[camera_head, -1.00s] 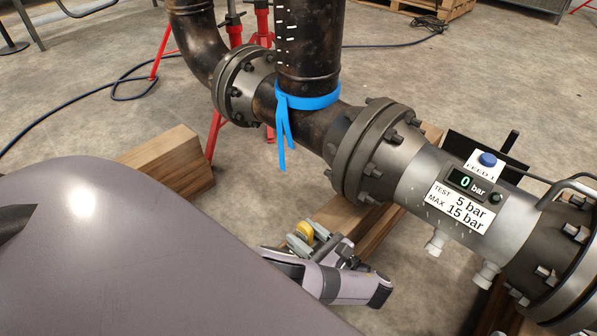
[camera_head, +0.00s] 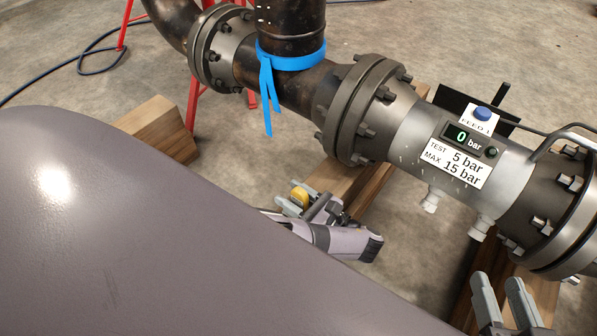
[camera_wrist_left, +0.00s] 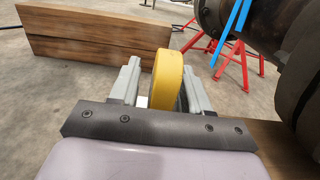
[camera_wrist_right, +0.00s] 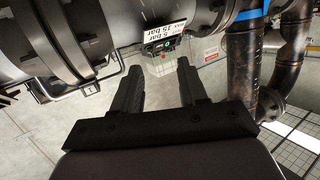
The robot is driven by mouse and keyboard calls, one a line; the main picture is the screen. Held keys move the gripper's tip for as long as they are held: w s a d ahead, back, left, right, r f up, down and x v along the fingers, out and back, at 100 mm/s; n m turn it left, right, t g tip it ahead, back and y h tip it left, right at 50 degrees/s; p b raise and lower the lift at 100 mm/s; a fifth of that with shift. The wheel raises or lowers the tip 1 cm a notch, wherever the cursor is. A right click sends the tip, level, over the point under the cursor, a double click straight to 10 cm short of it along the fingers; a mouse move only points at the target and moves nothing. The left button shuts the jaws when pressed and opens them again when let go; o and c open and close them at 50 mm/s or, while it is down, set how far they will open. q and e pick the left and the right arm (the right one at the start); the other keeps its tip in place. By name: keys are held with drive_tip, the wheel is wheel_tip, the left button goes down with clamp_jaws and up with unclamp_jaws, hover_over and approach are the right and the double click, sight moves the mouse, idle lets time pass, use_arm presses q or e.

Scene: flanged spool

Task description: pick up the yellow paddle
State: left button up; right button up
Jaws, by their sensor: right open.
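The yellow paddle (camera_head: 299,196) shows as a small rounded yellow piece at my left gripper (camera_head: 306,200), beside the wooden beam under the pipe. In the left wrist view the yellow paddle (camera_wrist_left: 167,80) stands upright between the two grey fingers of my left gripper (camera_wrist_left: 164,82). A dark part lies against its right side, and a narrow pale gap shows on its left. I cannot tell whether the fingers press on it. My right gripper (camera_head: 503,298) is at the bottom right, below the pipe, open. In the right wrist view its fingers (camera_wrist_right: 158,82) are apart with nothing between them.
A flanged steel pipe (camera_head: 420,130) with a pressure display (camera_head: 468,141) runs across the right. A blue strap (camera_head: 290,58) hangs from the upright pipe. Wooden beams (camera_head: 150,128) and red stands (camera_head: 195,103) stand around. Concrete floor is bare near the middle.

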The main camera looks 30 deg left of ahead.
use_arm(q)
clamp_jaws()
use_arm(e)
drive_tip(key=shift+f, duration=0.1)
use_arm(q)
drive_tip(key=shift+r, duration=0.1)
drive_tip(key=shift+r+p, duration=0.4)
drive_tip(key=shift+p, duration=0.05)
drive_tip(key=shift+r+p, duration=0.75)
wheel_tip(320, 180, up, 4)
drive_tip(key=p, duration=0.3)
drive_tip(key=shift+p, duration=0.4)
wheel_tip(320, 180, up, 6)
drive_tip(key=p, duration=0.6)
drive_tip(key=shift+r, duration=0.2)
wheel_tip(320, 180, up, 7)
drive_tip(key=p, duration=0.7)
use_arm(e)
drive_tip(key=s+d+m+g+h, duration=0.2)
drive_tip(key=s+d+g+h, duration=0.1)
drive_tip(key=d, duration=0.3)
drive_tip(key=shift+d+g+h, duration=0.3)
drive_tip(key=shift+g+h, duration=0.1)
drive_tip(key=shift+h, duration=0.1)
